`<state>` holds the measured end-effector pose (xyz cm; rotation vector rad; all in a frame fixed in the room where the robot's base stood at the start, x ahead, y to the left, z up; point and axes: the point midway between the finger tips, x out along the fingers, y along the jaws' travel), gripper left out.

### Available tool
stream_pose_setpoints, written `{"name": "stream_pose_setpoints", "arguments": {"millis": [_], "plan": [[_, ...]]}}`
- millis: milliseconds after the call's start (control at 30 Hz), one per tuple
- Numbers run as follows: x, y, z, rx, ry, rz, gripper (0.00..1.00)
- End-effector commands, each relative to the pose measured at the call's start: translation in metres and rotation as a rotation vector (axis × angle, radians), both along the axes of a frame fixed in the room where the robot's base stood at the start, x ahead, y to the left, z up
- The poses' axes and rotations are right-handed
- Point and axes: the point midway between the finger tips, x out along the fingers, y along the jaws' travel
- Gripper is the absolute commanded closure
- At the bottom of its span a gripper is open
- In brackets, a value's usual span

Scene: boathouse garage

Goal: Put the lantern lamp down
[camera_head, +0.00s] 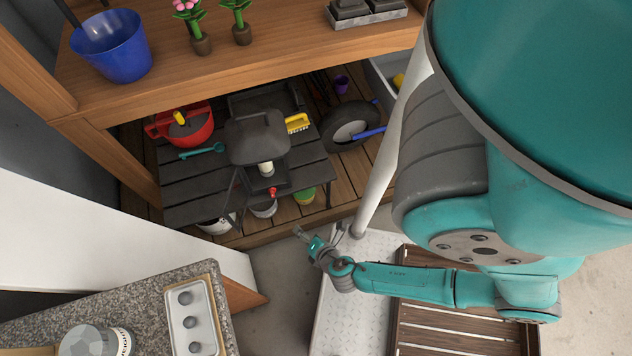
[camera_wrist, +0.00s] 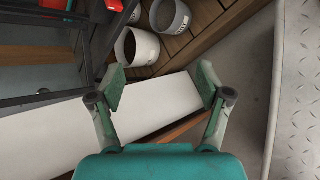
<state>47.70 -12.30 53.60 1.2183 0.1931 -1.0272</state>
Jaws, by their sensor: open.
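The lantern lamp (camera_head: 258,138) is dark grey or black with a pale light element and a red knob at its base. It stands on the dark slatted low table (camera_head: 185,185), near its front edge, under the wooden shelf. My gripper (camera_head: 306,238) is in front of the table, below and to the right of the lantern, and apart from it. In the wrist view my gripper (camera_wrist: 161,84) has its fingers spread with nothing between them. The lantern cannot be made out clearly in the wrist view.
A red pot (camera_head: 190,128), a teal scoop (camera_head: 203,150) and a yellow brush (camera_head: 298,123) lie around the lantern. A wheel (camera_head: 347,128) is to its right. White buckets (camera_wrist: 137,46) stand under the table. A white panel (camera_head: 130,230) and a granite counter (camera_head: 130,300) lie at left.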

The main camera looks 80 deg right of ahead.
Motion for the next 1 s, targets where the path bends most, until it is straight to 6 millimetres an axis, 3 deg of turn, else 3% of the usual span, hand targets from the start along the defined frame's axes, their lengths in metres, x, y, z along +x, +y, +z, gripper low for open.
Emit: {"name": "stream_pose_setpoints", "arguments": {"millis": [33,167,267,400,600,700,800,1000], "plan": [[-0.014,0.014,0.011,0.108,-0.050,-0.017,0.23],[-0.032,0.052,0.050,0.414,-0.207,-0.078,0.23],[-0.042,0.079,0.093,0.649,-0.333,-0.134,0.23],[-0.050,0.107,0.171,0.973,-0.515,-0.223,0.23],[-0.052,0.124,0.284,1.360,-0.749,-0.346,0.23],[-0.052,0.124,0.322,1.480,-0.827,-0.385,0.23],[-0.052,0.123,0.344,1.546,-0.872,-0.408,0.23],[-0.051,0.123,0.351,1.571,-0.888,-0.418,0.23]]}}
